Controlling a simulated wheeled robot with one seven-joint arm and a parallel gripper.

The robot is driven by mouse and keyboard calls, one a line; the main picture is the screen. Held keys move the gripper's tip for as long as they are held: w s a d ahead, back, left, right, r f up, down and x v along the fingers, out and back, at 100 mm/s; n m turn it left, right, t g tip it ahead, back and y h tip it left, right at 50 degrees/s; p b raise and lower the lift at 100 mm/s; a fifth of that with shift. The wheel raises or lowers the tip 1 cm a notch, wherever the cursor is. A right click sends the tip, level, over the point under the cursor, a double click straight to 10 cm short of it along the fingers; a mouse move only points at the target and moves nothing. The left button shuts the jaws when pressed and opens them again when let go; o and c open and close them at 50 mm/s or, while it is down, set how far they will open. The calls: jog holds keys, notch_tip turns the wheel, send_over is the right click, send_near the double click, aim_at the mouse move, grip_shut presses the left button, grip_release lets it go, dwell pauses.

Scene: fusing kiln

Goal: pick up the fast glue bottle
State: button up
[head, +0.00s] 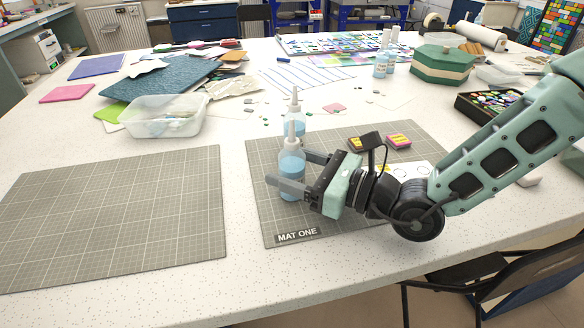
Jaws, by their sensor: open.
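A clear bottle of pale blue liquid with a pointed nozzle (291,160) stands upright on the mat marked MAT ONE (262,212). My gripper (289,169) reaches in from the right, open, with the bottle between its fingers. The near finger crosses in front of the bottle's lower part; the far finger is partly behind it. I cannot tell whether either finger touches it. A second similar bottle (295,119) stands just behind, its lower part hidden. I cannot read a label on either, so I cannot tell which is the fast glue.
More blue bottles (381,66) stand at the back. A clear plastic tub (150,127) stands at left. The left grey mat (120,215) is bare. A chair (500,270) stands at front right.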

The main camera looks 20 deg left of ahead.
aim_at(295, 139)
jog(key=c, duration=1.3)
jog(key=shift+o, duration=0.2)
jog(key=shift+r, duration=0.15)
notch_tip(295, 139, up, 10)
jog(key=shift+f, duration=0.1)
jog(key=o, duration=0.5)
jog(key=shift+d+p, duration=0.1)
jog(key=shift+p, duration=0.2)
